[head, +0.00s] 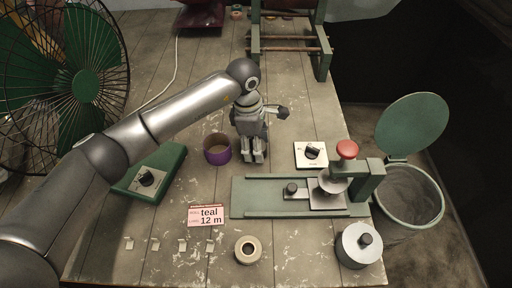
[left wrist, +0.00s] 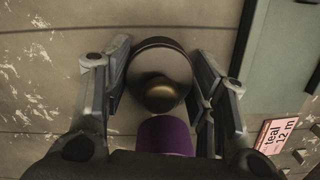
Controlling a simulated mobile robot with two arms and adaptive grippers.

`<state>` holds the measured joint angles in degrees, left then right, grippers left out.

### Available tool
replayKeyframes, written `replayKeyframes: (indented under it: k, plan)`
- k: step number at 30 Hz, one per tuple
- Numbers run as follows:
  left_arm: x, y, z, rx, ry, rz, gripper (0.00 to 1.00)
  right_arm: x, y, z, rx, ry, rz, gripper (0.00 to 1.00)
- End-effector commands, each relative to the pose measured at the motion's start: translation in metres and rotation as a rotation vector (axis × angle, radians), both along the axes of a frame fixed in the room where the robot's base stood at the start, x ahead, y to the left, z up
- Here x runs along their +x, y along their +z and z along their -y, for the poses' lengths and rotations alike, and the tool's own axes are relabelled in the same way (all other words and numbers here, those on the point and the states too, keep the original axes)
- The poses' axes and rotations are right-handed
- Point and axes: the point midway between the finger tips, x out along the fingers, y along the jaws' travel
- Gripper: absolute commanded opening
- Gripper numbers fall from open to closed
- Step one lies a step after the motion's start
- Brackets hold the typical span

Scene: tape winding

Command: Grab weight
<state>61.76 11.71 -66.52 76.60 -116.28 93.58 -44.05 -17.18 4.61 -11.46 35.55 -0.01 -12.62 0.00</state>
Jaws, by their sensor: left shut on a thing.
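My left gripper (head: 254,158) points down over the middle of the table, just right of the purple roll (head: 217,149). In the left wrist view, my left gripper (left wrist: 163,92) has its fingers on both sides of a round weight (left wrist: 160,62) with a brass-coloured knob, and is shut on it. In the head view this weight cannot be made out behind the gripper. The purple roll also shows in the left wrist view (left wrist: 165,136), just below the weight. Another weight, a steel disc (head: 354,252) with a dark knob, stands at the table's front right. My right gripper is not in view.
A green press (head: 245,195) with a red knob stands to the right. A white dial plate (head: 311,155), a green box (head: 168,160), a "teal 12 m" card (head: 207,216) and a pale roll (head: 248,250) lie around. A fan (head: 85,85) stands left, a bin (head: 408,195) right.

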Motion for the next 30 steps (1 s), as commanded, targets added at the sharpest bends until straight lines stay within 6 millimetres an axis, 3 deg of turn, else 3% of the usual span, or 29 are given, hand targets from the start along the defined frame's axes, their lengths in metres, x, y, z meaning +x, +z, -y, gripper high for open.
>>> replayKeyframes:
  k: [1,6,17,30]
  plan:
    - [0.0,0.0,0.0,0.0,0.0,0.001,0.34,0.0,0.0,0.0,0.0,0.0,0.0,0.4]
    - [0.001,0.001,0.0,-0.001,0.0,0.002,0.16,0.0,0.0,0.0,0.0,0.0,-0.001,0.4]
    - [0.001,0.006,-0.001,-0.002,0.001,0.003,0.16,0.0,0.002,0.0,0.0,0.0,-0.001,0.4]
    - [0.005,0.043,-0.009,-0.001,0.01,0.003,0.16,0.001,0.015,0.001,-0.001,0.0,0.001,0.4]
